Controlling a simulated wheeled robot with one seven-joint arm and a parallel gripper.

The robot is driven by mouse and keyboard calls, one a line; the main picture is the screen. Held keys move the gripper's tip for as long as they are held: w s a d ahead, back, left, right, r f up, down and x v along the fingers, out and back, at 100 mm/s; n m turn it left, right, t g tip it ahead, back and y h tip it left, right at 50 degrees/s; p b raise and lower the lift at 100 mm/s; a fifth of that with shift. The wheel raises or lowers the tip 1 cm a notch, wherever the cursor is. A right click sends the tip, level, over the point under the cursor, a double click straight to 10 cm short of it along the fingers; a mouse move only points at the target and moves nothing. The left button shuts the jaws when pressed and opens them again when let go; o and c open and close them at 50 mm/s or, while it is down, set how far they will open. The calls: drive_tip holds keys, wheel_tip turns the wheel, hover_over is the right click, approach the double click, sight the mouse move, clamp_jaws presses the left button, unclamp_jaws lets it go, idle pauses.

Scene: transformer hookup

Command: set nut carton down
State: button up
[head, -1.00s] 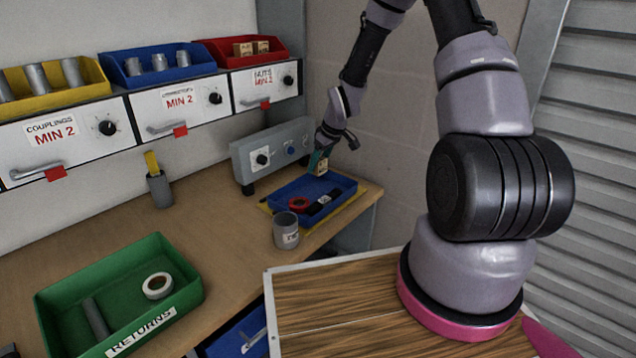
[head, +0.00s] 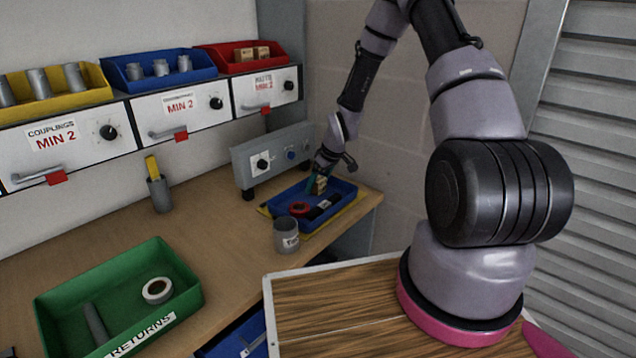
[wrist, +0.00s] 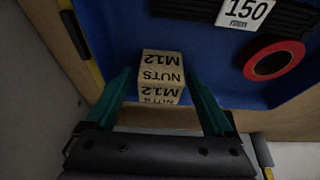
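The nut carton (wrist: 161,75) is a small tan box marked NUTS M12. It stands in the blue tray (wrist: 205,75), near the tray's wall on my gripper's side. In the head view the carton (head: 319,185) shows at the tray's far end, below my gripper (head: 315,178). In the wrist view my gripper (wrist: 160,85) has its two teal fingers on either side of the carton, with a narrow gap on both sides, so it looks open around it. The carton's underside is hidden.
The tray also holds a red tape roll (head: 299,208) and a dark item with a 150 label (wrist: 246,12). A grey cup (head: 286,236) stands at the tray's front. A grey control box (head: 272,158) stands close behind. The green returns bin (head: 120,295) is at lower left.

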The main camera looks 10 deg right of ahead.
drive_tip(key=shift+r, duration=0.15)
drive_tip(key=s+d+r+m+t+h, duration=0.15)
drive_tip(key=s+r, duration=0.35)
drive_tip(key=r, duration=0.6)
drive_tip(key=s+d+r+m, duration=0.25)
drive_tip(key=s+r, duration=0.25)
drive_tip(key=r, duration=0.6)
drive_tip(key=s+d+r+m+h, duration=0.15)
drive_tip(key=s+r, duration=0.35)
drive_tip(key=r, duration=0.6)
drive_tip(key=s+r+m+t+y, duration=0.1)
drive_tip(key=s+r+m, duration=0.2)
drive_tip(key=s+r, duration=0.2)
drive_tip(key=s+r+m+t+y, duration=0.1)
drive_tip(key=s+r+m, duration=0.2)
drive_tip(key=s, duration=0.8)
wheel_tip(320, 180, up, 3)
drive_tip(key=shift+s+a+f, duration=0.15)
